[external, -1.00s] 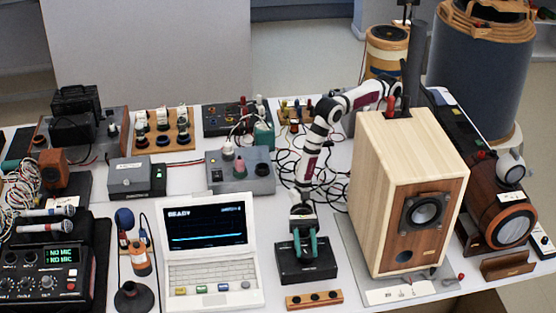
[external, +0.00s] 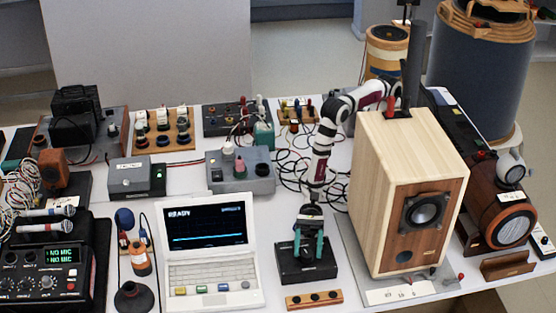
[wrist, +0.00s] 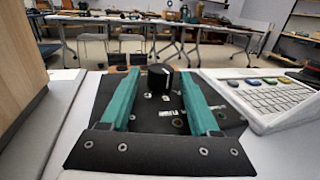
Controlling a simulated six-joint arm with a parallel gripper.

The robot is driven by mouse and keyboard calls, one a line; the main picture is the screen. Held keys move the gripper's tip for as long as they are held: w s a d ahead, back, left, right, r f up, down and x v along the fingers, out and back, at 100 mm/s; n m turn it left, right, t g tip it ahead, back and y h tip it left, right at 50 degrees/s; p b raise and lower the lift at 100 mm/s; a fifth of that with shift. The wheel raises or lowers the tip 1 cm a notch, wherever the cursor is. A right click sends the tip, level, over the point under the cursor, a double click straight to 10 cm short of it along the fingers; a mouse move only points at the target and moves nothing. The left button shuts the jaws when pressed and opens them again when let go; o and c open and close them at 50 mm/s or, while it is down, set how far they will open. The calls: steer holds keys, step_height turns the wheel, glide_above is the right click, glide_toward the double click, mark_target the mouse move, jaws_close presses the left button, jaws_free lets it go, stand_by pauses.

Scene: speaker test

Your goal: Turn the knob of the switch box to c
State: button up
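The switch box (external: 290,272) is a low black box on the white table, right of the laptop in the external view. In the wrist view its black top (wrist: 165,132) carries small pale labels, too blurred to read. Its black knob (wrist: 160,78) stands up from the top. My gripper (external: 308,247) is over the box and points down, with teal fingers. In the wrist view my gripper (wrist: 162,68) is open, one finger on each side of the knob, with a visible gap on both sides. The external view hides the knob behind the fingers.
A white laptop (external: 210,272) stands close left of the box. A tall wooden speaker (external: 385,190) stands to the right. A small wooden strip with black holes (external: 314,299) lies in front. A grey box with knobs (external: 240,178) and loose black cables (external: 285,165) are behind.

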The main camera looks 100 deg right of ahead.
steer(key=shift+o, duration=0.3)
steer(key=shift+d, duration=0.15)
steer(key=v, duration=1.5)
steer(key=shift+s+d, duration=0.1)
steer(key=shift+d, duration=0.2)
steer(key=a+r+g+h, duration=0.1)
steer(key=a+r+h, duration=0.3)
steer(key=r, duration=0.3)
glide_toward(306, 253)
steer(key=x, duration=0.9)
steer(key=shift+f, duration=0.3)
steer(key=shift+s, duration=0.1)
jaws_close()
